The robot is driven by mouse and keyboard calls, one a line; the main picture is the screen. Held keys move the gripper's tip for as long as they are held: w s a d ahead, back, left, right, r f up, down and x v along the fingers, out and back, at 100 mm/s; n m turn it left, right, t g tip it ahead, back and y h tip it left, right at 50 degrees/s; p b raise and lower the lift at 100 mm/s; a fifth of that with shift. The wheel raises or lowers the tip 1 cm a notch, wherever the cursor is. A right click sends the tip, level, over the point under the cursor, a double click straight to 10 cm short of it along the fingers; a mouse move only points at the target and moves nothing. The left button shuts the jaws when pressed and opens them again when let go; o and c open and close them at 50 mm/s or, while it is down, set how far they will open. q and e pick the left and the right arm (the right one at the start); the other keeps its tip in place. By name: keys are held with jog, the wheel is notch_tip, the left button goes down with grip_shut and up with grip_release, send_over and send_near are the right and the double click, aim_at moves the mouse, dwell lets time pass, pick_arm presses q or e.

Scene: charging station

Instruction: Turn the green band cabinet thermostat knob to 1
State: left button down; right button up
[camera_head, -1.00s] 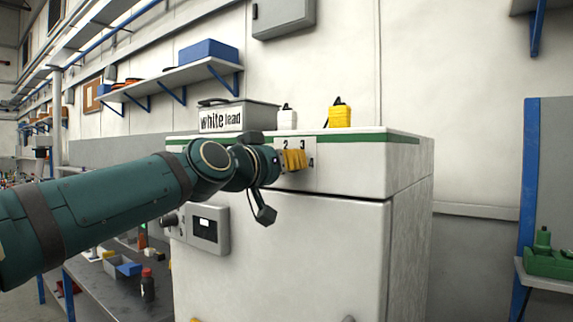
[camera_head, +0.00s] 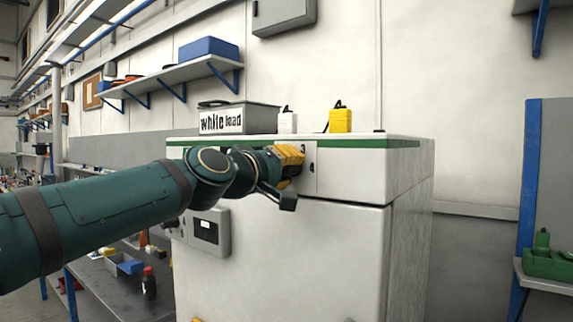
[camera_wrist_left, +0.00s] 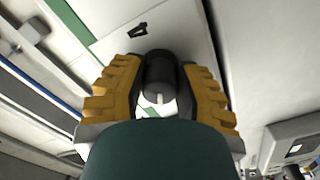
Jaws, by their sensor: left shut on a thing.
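The white cabinet (camera_head: 350,165) with a green band (camera_head: 370,143) along its top stands in the middle of the head view. A 4 shows above the knob there. I cannot read which number the knob points to. My right gripper is not in view.
A grey control box (camera_head: 209,232) is on the front below my wrist. A dark workbench (camera_head: 110,285) stands at the left.

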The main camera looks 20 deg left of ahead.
pick_arm(q)
jog(key=shift+d+f+n+p, duration=0.15)
jog(key=shift+n+p, duration=0.25)
jog(key=shift+n, duration=1.6)
jog(key=c, duration=0.6)
grip_release()
jog(key=shift+s, duration=0.2)
jog(key=v, duration=1.1)
jog(key=shift+s, duration=0.3)
